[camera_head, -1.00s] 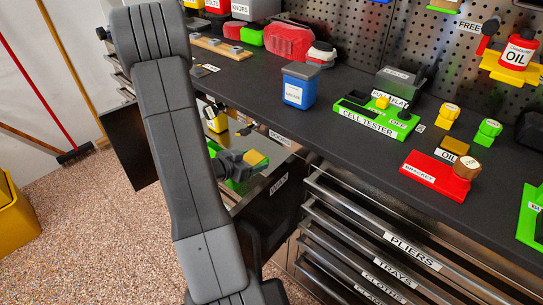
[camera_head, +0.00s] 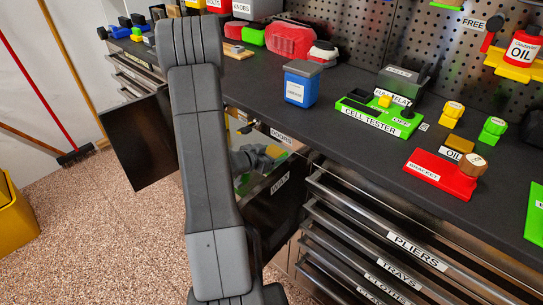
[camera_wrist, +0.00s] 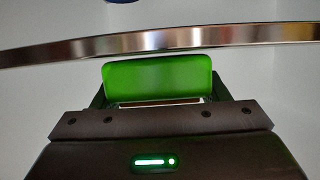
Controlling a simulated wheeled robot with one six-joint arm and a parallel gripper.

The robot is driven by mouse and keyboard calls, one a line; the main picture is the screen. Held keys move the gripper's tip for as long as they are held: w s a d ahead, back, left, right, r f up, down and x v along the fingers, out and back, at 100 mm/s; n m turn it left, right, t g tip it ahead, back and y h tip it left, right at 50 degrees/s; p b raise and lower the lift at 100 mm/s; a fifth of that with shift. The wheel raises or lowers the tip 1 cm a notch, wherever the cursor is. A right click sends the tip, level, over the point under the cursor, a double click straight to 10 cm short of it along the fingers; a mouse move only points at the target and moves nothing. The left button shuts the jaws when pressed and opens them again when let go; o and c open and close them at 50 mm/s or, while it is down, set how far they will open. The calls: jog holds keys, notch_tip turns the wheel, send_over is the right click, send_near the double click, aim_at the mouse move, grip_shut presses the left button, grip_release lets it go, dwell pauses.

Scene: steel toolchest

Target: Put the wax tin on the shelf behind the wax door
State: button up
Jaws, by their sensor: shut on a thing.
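A green block-like thing (camera_wrist: 158,77), apparently the wax tin, is between my gripper's jaws (camera_wrist: 158,100) in the wrist view. My gripper is shut on it. In the head view my gripper (camera_head: 256,158) is low in the open cabinet under the bench, beside a dark open door (camera_head: 275,205) with a white label that seems to read WAX. A yellow patch shows at the gripper's tip. My arm hides part of the opening. The shelf inside is only partly visible, and I cannot tell whether the green thing touches it.
A shiny metal strip (camera_wrist: 160,42) crosses the wrist view just beyond the green thing. Another open dark door (camera_head: 143,140) stands left of my arm. Drawers with bar handles (camera_head: 390,235) lie right of the cabinet. The bench top (camera_head: 345,135) holds a blue container (camera_head: 301,84) and a cell tester (camera_head: 378,117).

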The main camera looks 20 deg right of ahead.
jog(key=shift+f, duration=0.1)
jog(key=o, duration=1.4)
jog(key=shift+r, duration=0.25)
jog(key=p+v, duration=0.1)
jog(key=v, duration=1.1)
jog(key=shift+p, duration=0.35)
jog(key=shift+f, duration=0.1)
